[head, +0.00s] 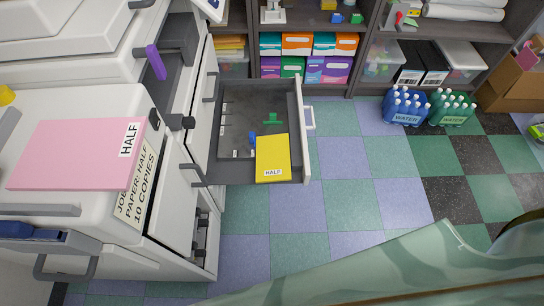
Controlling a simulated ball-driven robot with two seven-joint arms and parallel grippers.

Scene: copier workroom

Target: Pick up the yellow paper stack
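The yellow paper stack (272,158) lies in the open copier drawer (232,168), toward its near right corner. A white label reading HALF is on its near edge. A blue guide (252,138) stands at its left edge, and a green guide (270,119) is just beyond it. The stack's top is uncovered. Neither my left nor my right gripper is in view.
A pink stack (75,153), also labelled HALF, lies on the white copier (130,262) beside a job note (137,185). Shelves with paper boxes (297,44) stand behind. Water packs (404,106) sit on the floor. Tiles right of the drawer are clear.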

